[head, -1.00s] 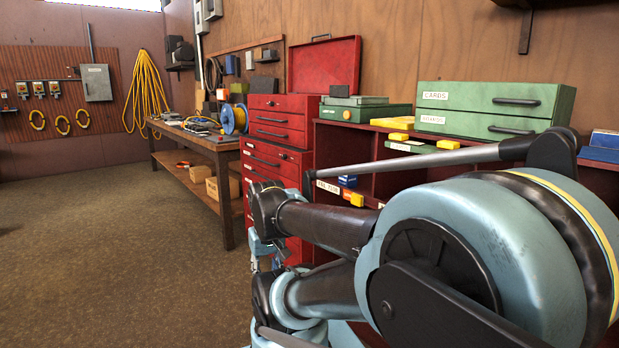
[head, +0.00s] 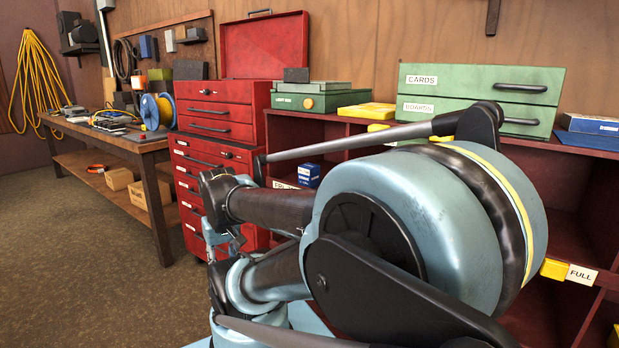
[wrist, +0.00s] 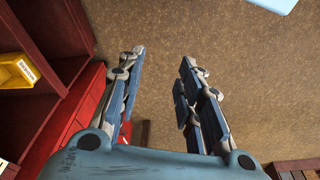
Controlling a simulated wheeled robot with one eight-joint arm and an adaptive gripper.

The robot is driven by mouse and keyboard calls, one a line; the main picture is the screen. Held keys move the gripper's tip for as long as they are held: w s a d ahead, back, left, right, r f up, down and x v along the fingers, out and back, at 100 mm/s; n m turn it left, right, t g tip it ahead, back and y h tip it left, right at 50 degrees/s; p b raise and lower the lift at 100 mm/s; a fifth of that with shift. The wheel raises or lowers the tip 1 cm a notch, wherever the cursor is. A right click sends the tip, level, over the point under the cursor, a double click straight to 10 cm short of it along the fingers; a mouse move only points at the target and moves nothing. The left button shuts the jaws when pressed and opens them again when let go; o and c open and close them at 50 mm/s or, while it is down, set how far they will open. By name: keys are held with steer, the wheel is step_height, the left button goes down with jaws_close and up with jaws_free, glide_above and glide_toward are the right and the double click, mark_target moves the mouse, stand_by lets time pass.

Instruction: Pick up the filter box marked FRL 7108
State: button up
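A small blue box (head: 308,174) sits in the red shelf unit, on the shelf below the green cabinets, partly behind my arm. Its own print is too small to read. A white label (head: 285,185) on the shelf edge beside it appears to start with FRL; my arm covers part of it. My gripper (wrist: 160,60) is open and empty in the wrist view, with bare floor between its fingers. In the head view the gripper (head: 222,240) is low in front of the red drawer cabinet, apart from the blue box.
The red drawer cabinet (head: 205,185) stands left of the shelf unit. Green cabinets (head: 480,88) and yellow boxes (head: 368,110) are on top of the unit. A yellow bin (wrist: 17,70) shows in the wrist view. A workbench (head: 140,142) stands at left; the floor before it is clear.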

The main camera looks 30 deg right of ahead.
steer(key=shift+o, duration=0.6)
steer(key=shift+w+d, duration=0.1)
steer(key=shift+d, duration=0.05)
steer(key=o, duration=0.4)
steer(key=shift+s+r, duration=0.2)
steer(key=o, duration=0.7)
steer(key=shift+w+d+r+m, duration=0.25)
steer(key=shift+w+d+r, duration=0.1)
steer(key=shift+r, duration=0.25)
steer(key=shift+w+d+r+m, duration=0.25)
steer(key=shift+w+d+r, duration=0.1)
steer(key=shift+r, duration=0.2)
steer(key=w+d+r+m+h, duration=0.1)
steer(key=w+d+r+m, duration=0.2)
steer(key=w+d+r, duration=0.3)
step_height(320, 180, up, 13)
steer(key=m+h, duration=0.5)
steer(key=m, duration=0.5)
glide_above(309, 174)
steer(key=a, duration=0.5)
steer(key=x, duration=1.1)
steer(key=w+x, duration=0.1)
steer(key=x, duration=0.4)
steer(key=shift+a+f, duration=0.3)
steer(key=shift+a, duration=0.05)
